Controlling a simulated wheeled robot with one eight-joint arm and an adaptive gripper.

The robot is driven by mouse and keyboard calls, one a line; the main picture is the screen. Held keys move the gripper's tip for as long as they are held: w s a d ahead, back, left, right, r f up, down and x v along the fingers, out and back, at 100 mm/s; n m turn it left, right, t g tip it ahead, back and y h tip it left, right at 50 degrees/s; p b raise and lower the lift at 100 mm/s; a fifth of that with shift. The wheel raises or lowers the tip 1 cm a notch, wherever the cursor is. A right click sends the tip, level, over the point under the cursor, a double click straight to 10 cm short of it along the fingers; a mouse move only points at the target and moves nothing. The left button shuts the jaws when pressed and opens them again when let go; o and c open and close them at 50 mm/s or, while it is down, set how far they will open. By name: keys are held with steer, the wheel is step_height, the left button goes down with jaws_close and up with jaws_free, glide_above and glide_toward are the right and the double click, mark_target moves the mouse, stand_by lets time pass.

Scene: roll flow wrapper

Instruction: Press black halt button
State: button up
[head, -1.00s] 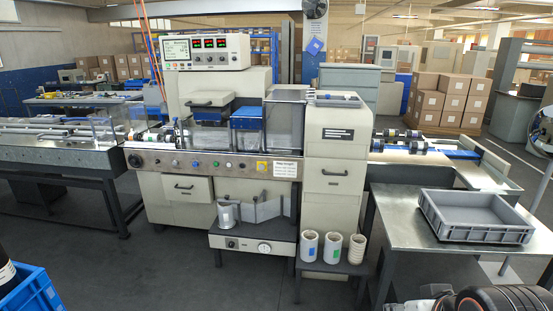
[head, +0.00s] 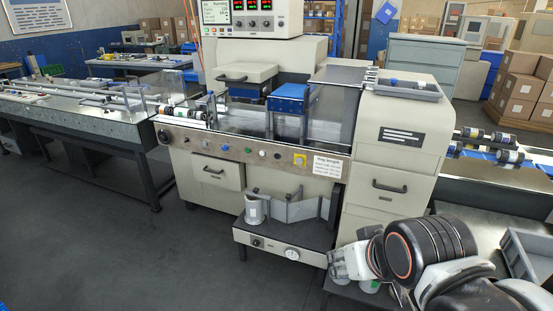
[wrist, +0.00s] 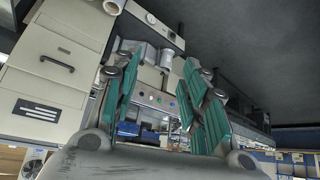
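The wrapper's front control panel (head: 235,150) carries a row of small coloured buttons. A small dark button (head: 277,156), which looks like the black one, sits between a pale button and the yellow-backed one. My gripper (head: 345,263) is in front of the right cabinet, low and right of the panel, touching no button. In the wrist view my gripper's teal-padded fingers (wrist: 158,78) are apart and empty. The panel (wrist: 155,97) shows small between them, farther away, its buttons too small to tell apart.
A low shelf (head: 285,240) with a metal cup and grey plates juts out below the panel. A grey crate (head: 520,255) stands on the right table. White containers beside the shelf are partly hidden by my arm. The floor at left front is clear.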

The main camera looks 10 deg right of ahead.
jaws_close()
stand_by(1.4)
